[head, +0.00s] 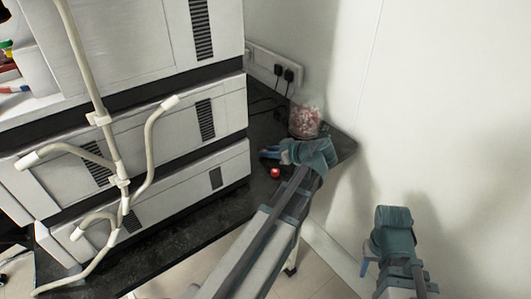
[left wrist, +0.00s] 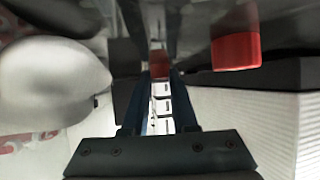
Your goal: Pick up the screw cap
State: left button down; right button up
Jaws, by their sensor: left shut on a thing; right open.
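My left gripper (head: 270,154) is low over the dark bench, between the stacked units and the wall, its fingers pointing left. In the left wrist view its two blue fingers (left wrist: 160,105) are shut on a small red piece that looks like the screw cap (left wrist: 160,65); the fingers partly hide it. A second red cap-like piece (head: 275,173) rests on the bench beside the gripper, on the near side; it also shows in the left wrist view (left wrist: 236,50). My right gripper (head: 366,268) is open and empty at the lower right, away from the bench.
A clear jar with pinkish contents (head: 305,120) stands just behind my left gripper. White stacked units (head: 170,120) with pale tubing fill the left. Wall sockets with black plugs (head: 282,74) are behind. The bench (head: 225,208) has a narrow bare strip in front of the units.

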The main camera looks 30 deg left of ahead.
pick_arm(q)
jog(key=shift+r, duration=0.15)
notch_tip(320, 180, up, 10)
jog(key=p, duration=1)
